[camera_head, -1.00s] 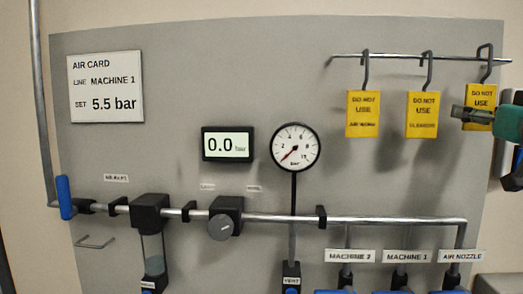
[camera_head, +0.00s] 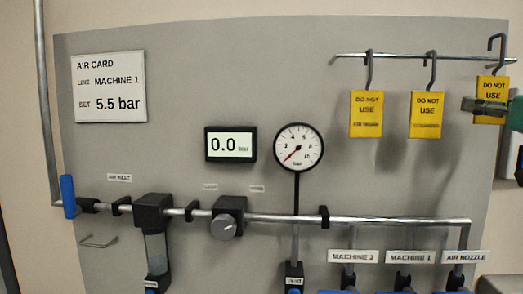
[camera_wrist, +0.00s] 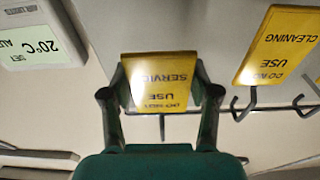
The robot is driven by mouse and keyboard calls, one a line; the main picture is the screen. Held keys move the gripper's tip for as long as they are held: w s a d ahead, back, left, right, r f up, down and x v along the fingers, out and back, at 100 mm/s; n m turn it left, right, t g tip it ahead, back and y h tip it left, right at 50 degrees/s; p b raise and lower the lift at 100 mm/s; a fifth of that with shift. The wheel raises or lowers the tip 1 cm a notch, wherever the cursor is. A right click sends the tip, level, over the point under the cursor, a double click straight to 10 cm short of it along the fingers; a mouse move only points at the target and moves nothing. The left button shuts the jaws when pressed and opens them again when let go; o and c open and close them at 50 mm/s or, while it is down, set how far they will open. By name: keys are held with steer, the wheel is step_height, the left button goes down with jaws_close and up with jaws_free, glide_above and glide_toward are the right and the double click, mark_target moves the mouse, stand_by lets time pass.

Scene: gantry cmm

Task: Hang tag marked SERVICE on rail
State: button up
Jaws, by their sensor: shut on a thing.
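The yellow SERVICE tag (camera_wrist: 160,68) shows upside down in the wrist view, between the two fingers of my gripper (camera_wrist: 162,88), which is shut on it. In the head view this tag (camera_head: 492,85) is at the far right, with its grey hook rising above the rail's level. The lower part of the tag is behind my gripper (camera_head: 487,105). The rail (camera_head: 400,57) is a thin metal bar at the panel's upper right. The hook is close to the rail's right end; I cannot tell whether it is over the bar or in front of it.
Two other yellow DO NOT USE tags (camera_head: 366,115) (camera_head: 428,115) hang on the rail to the left. The CLEANING tag (camera_wrist: 280,45) is beside my gripper in the wrist view. A thermostat display (camera_wrist: 35,38) is on its other side. The gauge (camera_head: 298,147) and pipework are lower.

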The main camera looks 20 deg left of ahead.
mark_target(482, 122)
steer(key=r+v, duration=0.1)
steer(key=v, duration=0.7)
steer(key=shift+s, duration=0.3)
stand_by(0.5)
steer(key=shift+w+r, duration=0.1)
steer(key=f+x, duration=0.1)
steer(key=x, duration=0.5)
steer(key=shift+w, duration=0.35)
steer(key=r+v, duration=0.1)
steer(key=v, duration=0.6)
steer(key=w+a, duration=0.1)
steer(key=w, duration=0.2)
steer(key=w+a+f, duration=0.1)
steer(key=w, duration=0.2)
steer(key=w+a, duration=0.1)
steer(key=w, duration=0.2)
steer(key=shift+w+a+f, duration=0.1)
steer(key=shift+w+f, duration=0.2)
steer(key=shift+f, duration=0.55)
steer(key=shift+a, duration=0.1)
